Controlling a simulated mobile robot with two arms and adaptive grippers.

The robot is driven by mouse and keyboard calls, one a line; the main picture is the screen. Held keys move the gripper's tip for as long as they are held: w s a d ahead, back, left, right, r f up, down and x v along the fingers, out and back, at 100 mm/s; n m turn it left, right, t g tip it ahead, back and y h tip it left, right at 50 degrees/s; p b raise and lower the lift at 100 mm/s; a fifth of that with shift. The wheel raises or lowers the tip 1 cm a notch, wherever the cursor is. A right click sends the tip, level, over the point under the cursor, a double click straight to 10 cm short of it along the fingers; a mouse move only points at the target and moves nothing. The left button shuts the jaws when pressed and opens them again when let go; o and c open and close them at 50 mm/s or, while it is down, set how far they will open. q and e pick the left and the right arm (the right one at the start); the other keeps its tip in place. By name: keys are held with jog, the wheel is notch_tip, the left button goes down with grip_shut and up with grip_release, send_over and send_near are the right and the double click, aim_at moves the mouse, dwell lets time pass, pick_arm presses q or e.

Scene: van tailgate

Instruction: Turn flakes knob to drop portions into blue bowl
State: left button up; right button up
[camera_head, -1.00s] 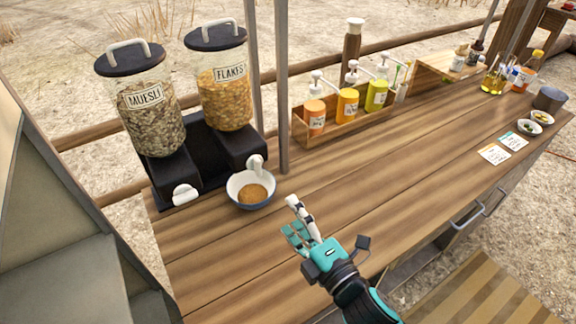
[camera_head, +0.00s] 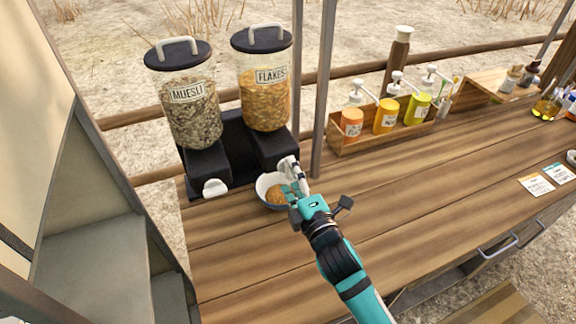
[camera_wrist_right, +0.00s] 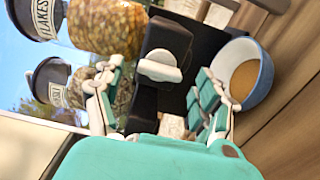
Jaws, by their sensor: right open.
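The flakes dispenser (camera_head: 265,98) stands on the counter, a clear canister with a dark lid on a black base. Its white knob shows in the right wrist view (camera_wrist_right: 160,66), in front of my open fingers; in the head view my gripper mostly hides it. The blue bowl (camera_head: 263,190) sits below the flakes spout with brown flakes in it; it also shows in the right wrist view (camera_wrist_right: 262,84). My right gripper (camera_head: 294,180) is open and empty, above the bowl's right side and close to the knob. My left gripper is not in view.
The muesli dispenser (camera_head: 190,112) stands left of the flakes one, with its own white knob (camera_head: 215,188). A metal post (camera_head: 325,85) rises just right of the dispensers. A wooden box (camera_head: 375,138) of pump bottles stands further right. The front counter is clear.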

jog(key=shift+x, duration=1.45)
jog(key=shift+c, duration=0.3)
jog(key=c, duration=1.1)
